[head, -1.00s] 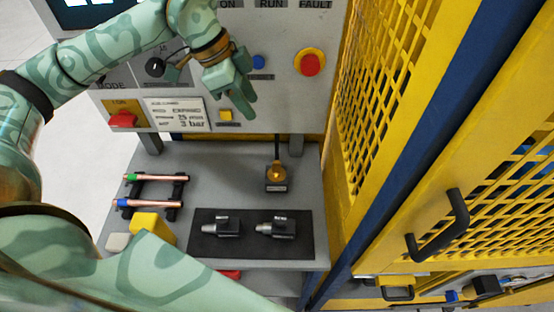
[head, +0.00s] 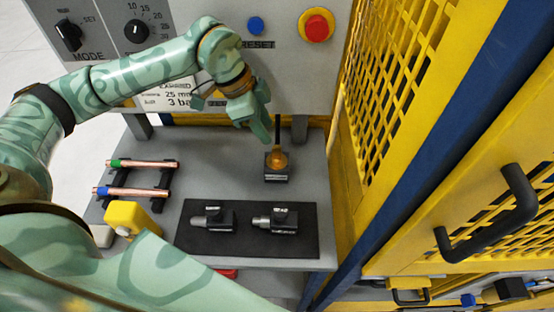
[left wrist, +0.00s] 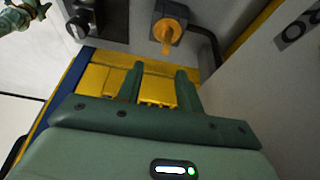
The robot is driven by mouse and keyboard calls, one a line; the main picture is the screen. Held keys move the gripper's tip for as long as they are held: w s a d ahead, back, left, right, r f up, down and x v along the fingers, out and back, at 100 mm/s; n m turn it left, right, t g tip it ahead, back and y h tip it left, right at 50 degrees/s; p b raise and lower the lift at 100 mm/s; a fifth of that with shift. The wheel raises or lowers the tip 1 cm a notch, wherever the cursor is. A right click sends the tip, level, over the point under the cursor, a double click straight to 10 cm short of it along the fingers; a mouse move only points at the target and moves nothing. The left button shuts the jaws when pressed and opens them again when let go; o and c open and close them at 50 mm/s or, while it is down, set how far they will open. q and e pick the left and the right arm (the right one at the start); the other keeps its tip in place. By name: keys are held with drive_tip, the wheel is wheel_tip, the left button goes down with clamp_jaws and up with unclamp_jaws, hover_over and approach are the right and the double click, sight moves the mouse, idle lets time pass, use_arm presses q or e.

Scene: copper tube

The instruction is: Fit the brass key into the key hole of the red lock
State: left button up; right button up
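A brass-orange piece (head: 277,160) stands on a small dark block on the grey table, with a black rod or cable rising behind it. I cannot make out a clear key shape. An orange piece (left wrist: 167,34) by a dark block in the left wrist view looks like the same one. My left gripper (head: 254,124) is above and left of it, apart from it. Its two fingers (left wrist: 160,88) are spread with nothing between them. No red lock with a key hole can be made out. A red sliver (head: 226,273) shows below the table's front edge. My right gripper is not in view.
Two copper tubes (head: 140,163) lie on a black rack at left, near a yellow block (head: 132,216). Two grey-black fittings (head: 283,220) lie on a black mat (head: 190,240). The control panel (head: 285,80) stands behind; yellow mesh guarding (head: 400,90) closes the right side.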

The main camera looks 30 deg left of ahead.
sight(275, 146)
use_arm(q)
drive_tip(key=x, duration=0.6)
drive_tip(key=a+x, duration=0.1)
drive_tip(key=x, duration=0.2)
drive_tip(key=shift+w+d+f+b, duration=0.1)
drive_tip(key=shift+w+f+b, duration=0.2)
drive_tip(key=shift+f, duration=0.2)
drive_tip(key=shift+r, duration=0.1)
clamp_jaws()
